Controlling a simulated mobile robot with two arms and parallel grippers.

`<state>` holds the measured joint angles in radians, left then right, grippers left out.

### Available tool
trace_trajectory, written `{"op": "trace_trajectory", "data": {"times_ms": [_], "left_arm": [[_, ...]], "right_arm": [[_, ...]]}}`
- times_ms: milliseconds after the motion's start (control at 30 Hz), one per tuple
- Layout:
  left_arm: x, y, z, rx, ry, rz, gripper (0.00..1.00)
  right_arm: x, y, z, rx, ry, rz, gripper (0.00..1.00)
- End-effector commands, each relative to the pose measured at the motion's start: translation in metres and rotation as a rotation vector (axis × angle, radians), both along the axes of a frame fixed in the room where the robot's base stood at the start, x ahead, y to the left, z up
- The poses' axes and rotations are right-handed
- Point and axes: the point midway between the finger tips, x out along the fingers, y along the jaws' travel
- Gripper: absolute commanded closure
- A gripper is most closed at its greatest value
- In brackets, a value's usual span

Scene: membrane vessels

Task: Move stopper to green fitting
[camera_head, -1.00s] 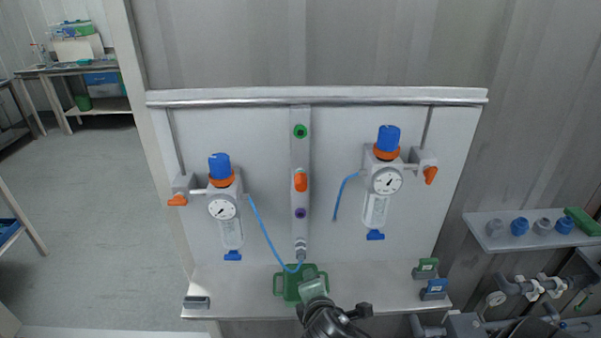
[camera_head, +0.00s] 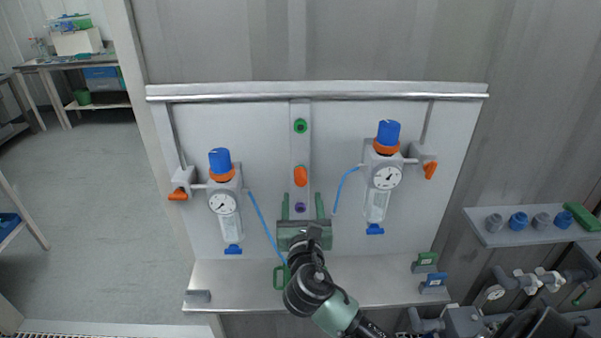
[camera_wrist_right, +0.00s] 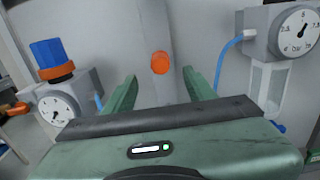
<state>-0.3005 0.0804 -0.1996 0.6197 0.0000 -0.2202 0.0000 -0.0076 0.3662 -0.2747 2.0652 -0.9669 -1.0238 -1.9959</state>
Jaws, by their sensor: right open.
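An orange plug (camera_head: 300,176), which looks like the stopper, sits on the central vertical strip of the white panel. It also shows in the right wrist view (camera_wrist_right: 160,62), just beyond the fingertips. The green fitting (camera_head: 300,126) is a green ring with a dark centre, above the plug on the same strip. A purple fitting (camera_head: 300,207) lies below the plug. My right gripper (camera_head: 302,197) is open and empty, its fingers pointing up the panel on either side of the strip, below the plug. In the wrist view, the open fingers (camera_wrist_right: 160,76) stand apart with nothing between them.
Two gauge vessels with blue caps, left (camera_head: 222,203) and right (camera_head: 382,178), flank the strip. Blue hoses (camera_head: 264,225) run near my gripper. A green handled piece (camera_head: 279,279) on the ledge is mostly hidden by my arm. The panel around the green fitting is clear.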

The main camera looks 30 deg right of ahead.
Motion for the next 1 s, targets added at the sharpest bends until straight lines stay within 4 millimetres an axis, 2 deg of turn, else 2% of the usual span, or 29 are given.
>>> {"op": "trace_trajectory", "data": {"times_ms": [167,433,500,700,1000], "left_arm": [[0.000,0.000,-0.007,0.000,-0.001,0.001,0.66],[0.001,-0.001,-0.023,0.000,-0.001,0.001,0.66],[0.001,-0.001,-0.013,-0.001,-0.002,0.001,0.66],[0.001,-0.001,-0.010,-0.001,-0.002,0.001,0.66],[0.001,-0.001,-0.009,-0.001,-0.002,0.000,0.66]], "right_arm": [[0.011,-0.008,-0.002,-0.001,-0.002,-0.002,0.45],[0.044,-0.028,-0.002,0.000,-0.002,-0.003,0.45],[0.052,-0.033,0.003,0.000,0.000,-0.003,0.45],[0.069,-0.043,0.001,0.001,0.000,-0.001,0.45],[0.076,-0.047,0.000,0.002,0.000,-0.001,0.45]]}}
